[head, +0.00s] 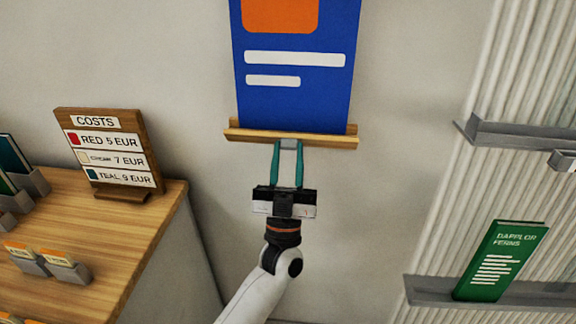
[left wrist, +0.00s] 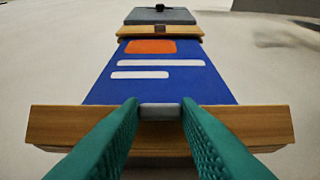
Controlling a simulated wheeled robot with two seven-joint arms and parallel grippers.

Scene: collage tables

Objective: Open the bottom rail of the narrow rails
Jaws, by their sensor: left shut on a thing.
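A blue poster with an orange patch and white bars (head: 295,95) hangs on the wall, its lower edge at a wooden bottom rail (head: 335,141). In the left wrist view this rail (left wrist: 60,124) lies across the picture, close to the camera. A small grey tab (left wrist: 160,111) sits at the middle of its front. My left gripper (head: 288,149) comes up from below, its teal fingers on either side of the tab and shut on it. A wooden upper rail (left wrist: 190,32) shows at the far end of the poster. My right gripper is not in view.
A wooden table (head: 125,220) at the left bears a costs sign (head: 108,150) and small card holders (head: 62,265). At the right, grey rails (head: 520,134) cross a ribbed panel, and a green card (head: 502,260) stands on the lower one. The wall around my left gripper is clear.

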